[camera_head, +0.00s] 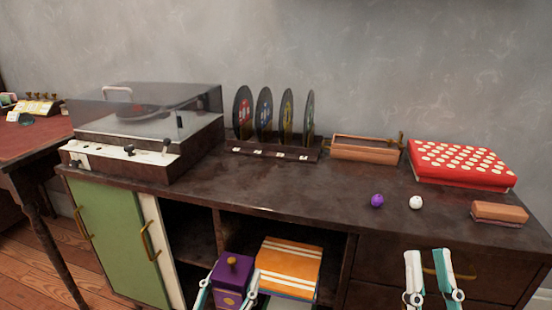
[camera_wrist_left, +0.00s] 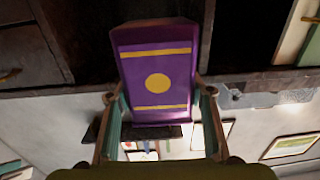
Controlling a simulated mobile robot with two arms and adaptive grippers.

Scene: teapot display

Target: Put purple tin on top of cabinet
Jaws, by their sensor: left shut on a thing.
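In the left wrist view the tin (camera_wrist_left: 157,65) shows a yellow dot and two yellow stripes between the fingers. The cabinet (camera_head: 290,190) has a dark wooden top. My right gripper (camera_head: 427,262) is open and empty in front of the drawer at the lower right.
A record player (camera_head: 145,130), record rack (camera_head: 275,150), wooden tray (camera_head: 365,150), red dotted box (camera_head: 460,163), purple ball (camera_head: 377,201), white ball (camera_head: 416,202) and brown block (camera_head: 499,213) stand on top. An orange striped box (camera_head: 288,268) is in the shelf. The top's front middle is clear.

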